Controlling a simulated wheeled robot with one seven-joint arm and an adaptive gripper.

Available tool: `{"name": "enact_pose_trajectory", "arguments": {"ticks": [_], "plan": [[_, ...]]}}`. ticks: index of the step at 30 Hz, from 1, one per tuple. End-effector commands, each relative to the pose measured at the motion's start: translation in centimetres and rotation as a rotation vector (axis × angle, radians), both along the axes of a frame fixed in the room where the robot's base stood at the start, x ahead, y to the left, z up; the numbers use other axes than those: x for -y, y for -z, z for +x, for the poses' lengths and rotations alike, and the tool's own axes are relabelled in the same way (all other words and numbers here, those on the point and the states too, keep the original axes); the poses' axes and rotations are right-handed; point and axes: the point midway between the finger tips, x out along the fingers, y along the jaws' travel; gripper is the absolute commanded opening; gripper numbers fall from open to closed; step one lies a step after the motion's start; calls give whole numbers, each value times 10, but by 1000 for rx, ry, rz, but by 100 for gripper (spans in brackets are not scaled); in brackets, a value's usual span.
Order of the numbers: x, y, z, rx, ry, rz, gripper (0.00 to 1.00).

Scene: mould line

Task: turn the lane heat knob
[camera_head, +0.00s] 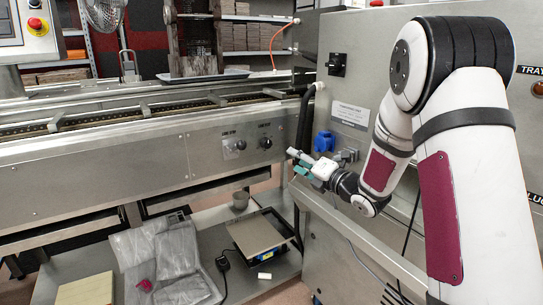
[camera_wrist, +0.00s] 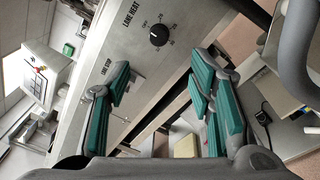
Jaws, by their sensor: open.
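The lane heat knob (camera_head: 266,143) is a small round black dial on the steel side panel of the conveyor. In the wrist view the knob (camera_wrist: 159,35) sits under the printed words LANE HEAT, with scale marks around it and a pale pointer line on its face. My gripper (camera_head: 297,162) is to the right of the knob in the head view. In the wrist view my gripper (camera_wrist: 160,75) is open, its teal-padded fingers apart with nothing between them. The knob shows beyond the fingertips, roughly between them and higher in the picture, and no finger touches it.
A lane stop control (camera_head: 240,145) sits left of the knob; my left finger partly hides that area in the wrist view. A steel cabinet (camera_head: 345,60) with a black switch (camera_head: 337,65) and a blue part (camera_head: 324,141) stand close to my arm. A lower shelf holds a scale (camera_head: 257,236).

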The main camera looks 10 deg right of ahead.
Motion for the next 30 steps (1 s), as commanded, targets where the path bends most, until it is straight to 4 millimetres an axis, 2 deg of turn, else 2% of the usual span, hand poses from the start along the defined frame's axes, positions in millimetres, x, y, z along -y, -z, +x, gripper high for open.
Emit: {"name": "enact_pose_trajectory", "arguments": {"ticks": [5,21,30], "plan": [[-8,-1,16,7,-6,-2,49],[-46,0,107,5,-3,0,49],[-53,-1,125,2,-1,0,49]]}}
